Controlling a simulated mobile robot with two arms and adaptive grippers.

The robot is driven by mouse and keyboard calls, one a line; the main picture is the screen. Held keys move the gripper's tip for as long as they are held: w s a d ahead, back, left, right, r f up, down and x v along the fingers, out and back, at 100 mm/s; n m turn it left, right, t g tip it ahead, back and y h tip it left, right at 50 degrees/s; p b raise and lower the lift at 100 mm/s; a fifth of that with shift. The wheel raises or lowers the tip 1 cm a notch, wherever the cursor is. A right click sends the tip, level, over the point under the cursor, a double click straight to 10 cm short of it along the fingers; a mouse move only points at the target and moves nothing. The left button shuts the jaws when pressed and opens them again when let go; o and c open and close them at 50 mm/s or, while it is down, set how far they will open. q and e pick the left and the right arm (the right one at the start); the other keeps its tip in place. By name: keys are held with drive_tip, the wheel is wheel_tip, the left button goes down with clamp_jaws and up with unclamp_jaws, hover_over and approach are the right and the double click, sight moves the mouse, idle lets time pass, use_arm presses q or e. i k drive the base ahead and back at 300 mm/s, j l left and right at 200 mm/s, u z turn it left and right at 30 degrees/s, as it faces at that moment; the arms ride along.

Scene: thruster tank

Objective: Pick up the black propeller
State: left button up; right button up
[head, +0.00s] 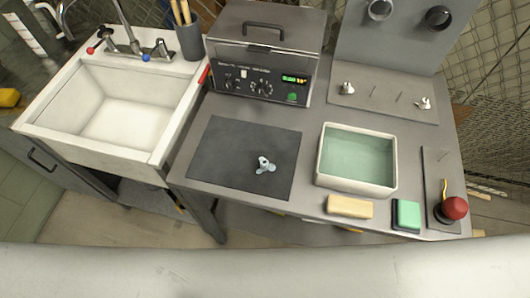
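No clearly black propeller can be made out in the head view. A small pale grey-blue propeller-like part (264,165) lies on the dark mat (222,165) in the middle of the bench. Two small light metallic parts, one at the left (346,88) and one at the right (423,103), sit on the pegged plate (385,98) at the back. A dark round part (438,17) is mounted on the upright grey panel (395,45), right of a grey round one (379,9); their exact kind is unclear. Neither of my grippers is in view.
A white-rimmed water tank (321,160) stands right of the mat. A tan block (349,207), a green sponge-like block (406,214) and a red button (454,208) line the front right edge. A grey machine (262,75) stands behind the mat. A sink (120,105) is left.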

sight(265, 166)
drive_tip(key=z, duration=0.95)
drive_tip(key=u, duration=0.9)
drive_tip(key=j+z, duration=0.3)
drive_tip(key=z, duration=0.2)
drive_tip(key=k+j+z, duration=0.15)
drive_tip(key=z, duration=0.3)
